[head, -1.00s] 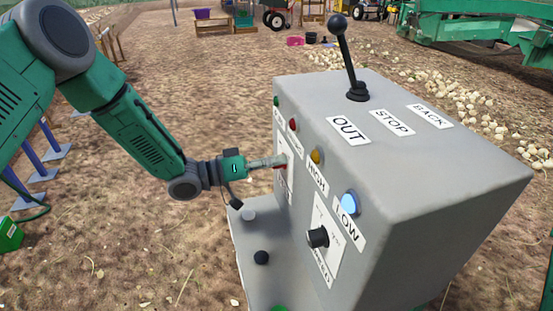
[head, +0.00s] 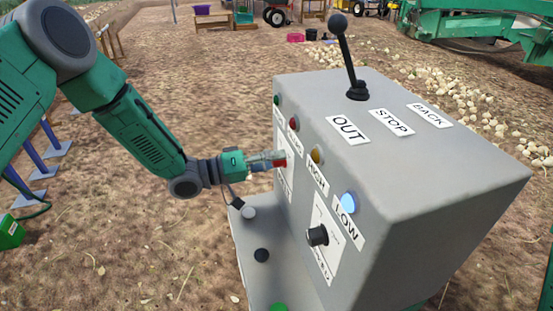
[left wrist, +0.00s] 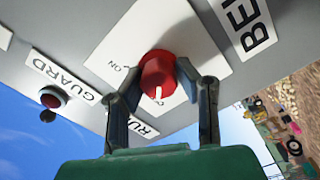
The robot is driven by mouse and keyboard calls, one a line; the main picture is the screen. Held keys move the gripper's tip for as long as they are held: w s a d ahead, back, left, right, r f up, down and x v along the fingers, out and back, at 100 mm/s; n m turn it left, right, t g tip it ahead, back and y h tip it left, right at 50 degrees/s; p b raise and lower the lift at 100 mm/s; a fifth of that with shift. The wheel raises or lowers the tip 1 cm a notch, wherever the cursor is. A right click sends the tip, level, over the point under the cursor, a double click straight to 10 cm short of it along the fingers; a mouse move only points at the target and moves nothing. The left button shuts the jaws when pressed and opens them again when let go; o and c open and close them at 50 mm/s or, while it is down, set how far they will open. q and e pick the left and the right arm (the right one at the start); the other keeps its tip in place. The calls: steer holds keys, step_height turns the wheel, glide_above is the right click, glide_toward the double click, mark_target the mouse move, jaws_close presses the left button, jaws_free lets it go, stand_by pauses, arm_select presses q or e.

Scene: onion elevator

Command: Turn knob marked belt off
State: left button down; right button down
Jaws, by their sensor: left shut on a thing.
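The red belt knob (left wrist: 157,73) sits on a white plate (left wrist: 175,32) marked ON, beside a label starting "BE" (left wrist: 243,22), on the grey control box (head: 430,185). My left gripper (left wrist: 160,88) has its two fingers on either side of the knob and is shut on it. The knob's white pointer line faces down in the left wrist view, away from the ON mark. In the head view my left gripper (head: 283,162) reaches the box's front face from the left, and the knob is mostly hidden there. My right gripper is not in view.
A black speed knob (head: 317,236), a lit blue lamp (head: 348,202) and a black lever (head: 343,50) are on the same box. A lower ledge with buttons (head: 261,255) juts out below my left gripper.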

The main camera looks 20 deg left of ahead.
arm_select(q)
steer(key=shift+s+f, duration=0.15)
steer(key=shift+f, duration=0.25)
steer(key=c, duration=1.4)
jaws_free()
steer(key=shift+c, duration=0.2)
steer(key=shift+o, duration=1.1)
steer(key=shift+a+r, duration=0.1)
steer(key=shift+r, duration=0.05)
steer(key=shift+a+r, duration=0.1)
steer(key=shift+a, duration=0.15)
steer(key=v, duration=1.1)
steer(key=shift+a, duration=0.25)
steer(key=shift+s+d, duration=0.1)
